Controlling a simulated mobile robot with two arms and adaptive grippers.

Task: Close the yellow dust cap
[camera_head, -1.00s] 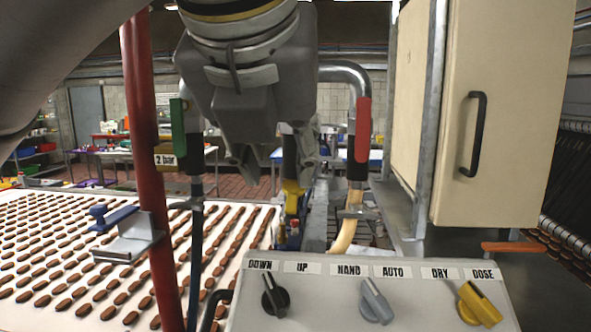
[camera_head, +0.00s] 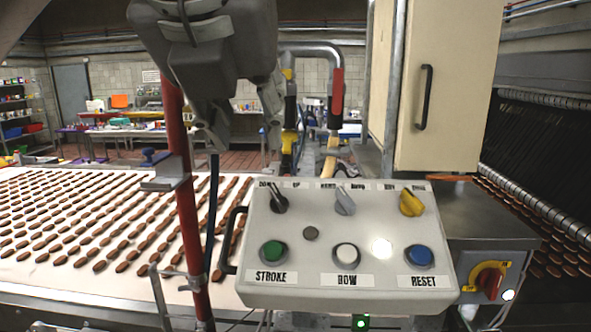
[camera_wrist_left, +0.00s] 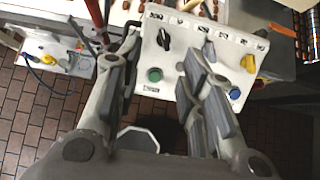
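I cannot pick out the yellow dust cap for certain. A small yellow part (camera_wrist_left: 48,59) sits on a pale box at the left in the left wrist view, beside a blue hose; whether it is the cap, I cannot tell. Another yellow part (camera_head: 287,142) shows on the pipework behind my left gripper (camera_head: 242,128) in the head view. That gripper is open, fingers pointing down, with nothing between them. In the left wrist view, my left gripper (camera_wrist_left: 163,52) has its fingers spread over the control box. My right gripper is not in view.
The control box (camera_head: 340,297) has knobs and green, white and blue buttons. A red post (camera_head: 188,190) stands left of it, by the belt (camera_head: 25,285) carrying rows of brown biscuits. A cream cabinet (camera_head: 455,80) hangs at the right. A red rotary switch (camera_head: 490,281) is below it.

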